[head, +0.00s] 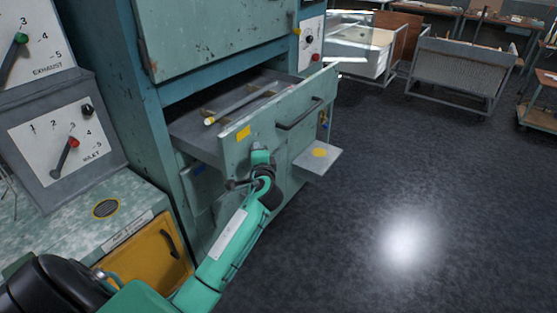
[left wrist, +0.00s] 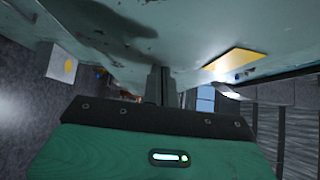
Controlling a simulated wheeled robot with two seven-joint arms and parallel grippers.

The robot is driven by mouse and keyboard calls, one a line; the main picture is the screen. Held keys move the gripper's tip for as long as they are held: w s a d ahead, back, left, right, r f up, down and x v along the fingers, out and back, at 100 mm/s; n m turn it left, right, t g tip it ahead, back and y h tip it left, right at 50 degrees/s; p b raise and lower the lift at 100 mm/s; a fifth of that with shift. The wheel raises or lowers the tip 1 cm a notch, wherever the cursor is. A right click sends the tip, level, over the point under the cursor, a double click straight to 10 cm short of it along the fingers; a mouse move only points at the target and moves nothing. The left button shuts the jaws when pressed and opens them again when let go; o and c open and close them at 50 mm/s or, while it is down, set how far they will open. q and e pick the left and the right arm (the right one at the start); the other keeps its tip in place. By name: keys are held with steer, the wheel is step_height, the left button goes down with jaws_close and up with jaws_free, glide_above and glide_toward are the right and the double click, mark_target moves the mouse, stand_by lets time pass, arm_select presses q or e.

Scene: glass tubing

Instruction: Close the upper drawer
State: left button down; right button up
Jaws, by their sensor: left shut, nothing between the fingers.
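The upper drawer (head: 310,96) of the teal cabinet is pulled out, with a dark bar handle (head: 298,114) on its front. A yellow label (head: 243,133) is on the left part of that front; it also shows in the left wrist view (left wrist: 228,63). A long tube (head: 236,105) and dividers lie inside the drawer. My left gripper (head: 262,153) is shut and empty at the lower left of the drawer front, below the label. In the left wrist view its closed fingers (left wrist: 160,86) are close to the teal front; I cannot tell whether they touch. My right gripper is not in view.
A small shelf with a yellow spot (head: 318,161) juts out below the drawer on the right. A yellow cabinet door (head: 150,258) and dial panels (head: 62,142) stand at the left. Carts (head: 463,75) stand at the back right. The dark floor at right is clear.

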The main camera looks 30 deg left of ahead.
arm_select(q)
steer(key=a, duration=0.8)
steer(key=a+b, duration=0.1)
steer(key=a, duration=0.7)
steer(key=w+a, duration=0.1)
steer(key=a, duration=0.8)
steer(key=shift+f+b, duration=0.1)
steer(key=shift+b, duration=0.25)
steer(key=shift+s+a, duration=0.1)
steer(key=shift+a, duration=0.1)
steer(key=shift+r, duration=0.2)
steer(key=shift+a+r, duration=0.15)
